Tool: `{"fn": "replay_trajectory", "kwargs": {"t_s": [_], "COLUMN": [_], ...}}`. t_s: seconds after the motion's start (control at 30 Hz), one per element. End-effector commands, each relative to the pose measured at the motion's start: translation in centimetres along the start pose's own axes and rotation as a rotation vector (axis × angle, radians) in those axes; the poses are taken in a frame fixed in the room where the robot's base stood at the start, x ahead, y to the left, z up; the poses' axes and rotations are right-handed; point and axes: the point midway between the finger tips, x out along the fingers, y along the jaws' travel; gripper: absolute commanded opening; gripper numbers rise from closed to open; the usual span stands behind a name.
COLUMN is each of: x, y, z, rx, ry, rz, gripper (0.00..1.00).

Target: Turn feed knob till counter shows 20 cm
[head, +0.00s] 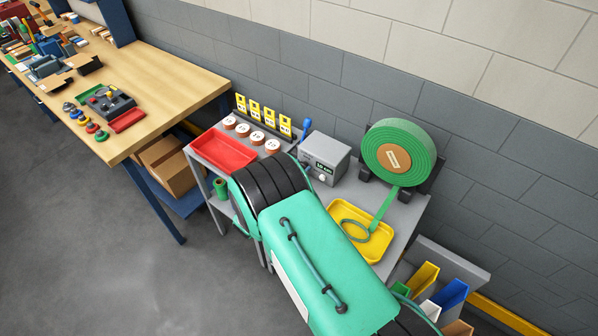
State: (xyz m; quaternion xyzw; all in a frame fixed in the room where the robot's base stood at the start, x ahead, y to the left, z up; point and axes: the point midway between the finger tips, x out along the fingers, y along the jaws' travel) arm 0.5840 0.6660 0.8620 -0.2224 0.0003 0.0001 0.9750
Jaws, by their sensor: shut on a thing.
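The grey feed box (325,157) stands on the grey work table behind my arm. Its front has a small dark counter with green digits (323,167), too small to read surely. A small pale knob (322,178) shows just below the counter. A large roll of green strip (400,150) stands upright right of the box. Its loose end runs down into a yellow tray (345,208), where a green loop lies. My teal arm covers the front of the table, its black ribbed joint close to the box. My gripper is hidden behind the arm.
A red tray (222,151), several white-topped copper-coloured cylinders (257,138) and yellow cards (263,116) stand left of the box. A blue-topped lever (307,126) is beside it. A wooden bench (165,85) is at left. The block wall closes off the back.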

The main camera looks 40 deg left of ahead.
Motion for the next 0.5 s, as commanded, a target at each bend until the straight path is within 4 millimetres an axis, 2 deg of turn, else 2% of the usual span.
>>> {"fn": "replay_trajectory", "kwargs": {"t_s": [0.03,0.07,0.13,0.5], "x": [0.02,0.02,0.02,-0.11], "y": [0.06,0.06,0.06,0.02], "z": [0.32,0.32,0.31,0.09], "rx": [0.003,0.003,0.003,0.000], "ry": [-0.003,-0.003,-0.003,-0.001], "rz": [0.000,0.000,0.000,0.000], "gripper": [0.11,0.41,0.55,0.55]}}
